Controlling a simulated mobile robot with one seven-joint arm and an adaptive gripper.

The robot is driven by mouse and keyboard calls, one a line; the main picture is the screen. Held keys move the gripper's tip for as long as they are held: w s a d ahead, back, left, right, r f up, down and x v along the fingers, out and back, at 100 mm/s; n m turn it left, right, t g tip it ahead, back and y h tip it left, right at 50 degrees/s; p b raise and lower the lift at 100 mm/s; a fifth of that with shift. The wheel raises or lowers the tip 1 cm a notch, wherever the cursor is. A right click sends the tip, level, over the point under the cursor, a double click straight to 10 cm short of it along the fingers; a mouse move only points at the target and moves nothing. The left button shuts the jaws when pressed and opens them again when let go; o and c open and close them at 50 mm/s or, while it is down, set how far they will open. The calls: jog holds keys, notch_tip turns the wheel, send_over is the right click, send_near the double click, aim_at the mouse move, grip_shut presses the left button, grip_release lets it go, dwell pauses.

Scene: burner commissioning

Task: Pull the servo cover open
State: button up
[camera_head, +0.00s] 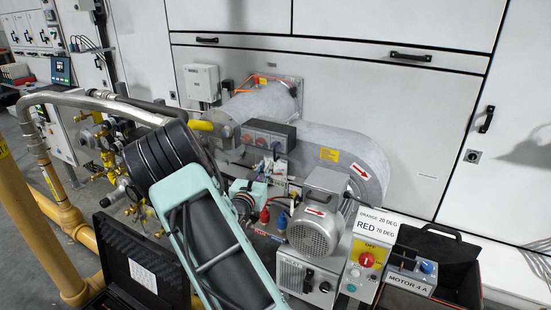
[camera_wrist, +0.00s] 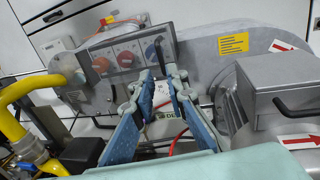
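A grey housing (camera_wrist: 112,50) with a clear-looking front and orange and blue dials behind it stands ahead of my gripper in the wrist view. It seems to be the servo cover, and it also shows as a dark box with red dials in the head view (camera_head: 268,134). A thin black bent handle (camera_wrist: 158,47) stands at its right end. My gripper (camera_wrist: 159,76) is open, its two blue-padded fingers apart. The lower end of the handle shows between or just beyond the fingertips; I cannot tell whether they touch it.
A grey motor box (camera_wrist: 285,82) stands close on the right. A yellow pipe (camera_wrist: 40,88) and a blue-handled valve lie on the left. A red cable (camera_wrist: 178,141) runs below the fingers. A red-labelled control box (camera_head: 368,262) stands at the right in the head view.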

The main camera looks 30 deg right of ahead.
aim_at(275, 160)
jog(key=b+x, duration=0.2)
jog(key=x, duration=0.8)
jog(key=shift+d+r, duration=0.1)
jog(key=shift+d, duration=0.1)
grip_shut()
jog(key=shift+a, duration=0.1)
